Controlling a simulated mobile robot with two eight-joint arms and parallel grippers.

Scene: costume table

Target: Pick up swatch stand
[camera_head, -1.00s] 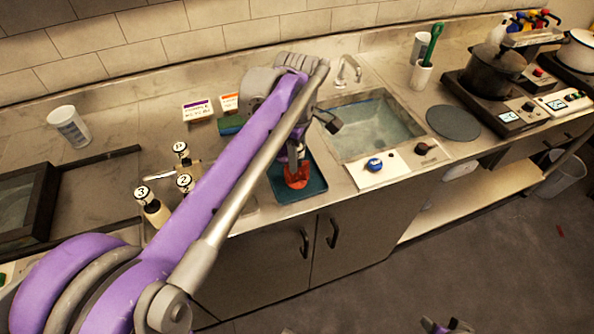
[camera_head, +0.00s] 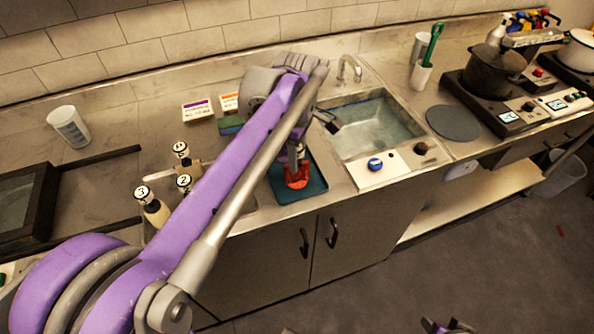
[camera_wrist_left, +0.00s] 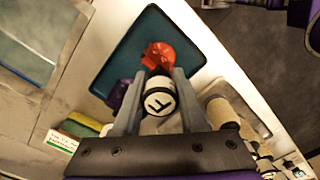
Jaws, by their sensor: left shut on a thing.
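What I take for the swatch stand has a round white top marked F (camera_wrist_left: 158,102) and a dark band in the left wrist view. A red, flared piece shows beyond it, and in the head view this red part (camera_head: 297,178) sits over a dark teal tray (camera_head: 314,188). My left gripper (camera_head: 297,155) points down over the tray, shut on the stand, one finger on each side of the top in the left wrist view (camera_wrist_left: 158,84). I cannot tell whether the red part touches the tray. My right gripper (camera_head: 447,326) seems to show only as small dark tips at the bottom edge.
Bottles with numbered tops (camera_head: 152,207) stand left of my arm. A sink (camera_head: 372,128) lies right of the tray, with a knob panel (camera_head: 383,168) in front. A purple piece (camera_wrist_left: 119,94) lies by the tray's edge. Two small label cards (camera_head: 197,110) stand behind.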

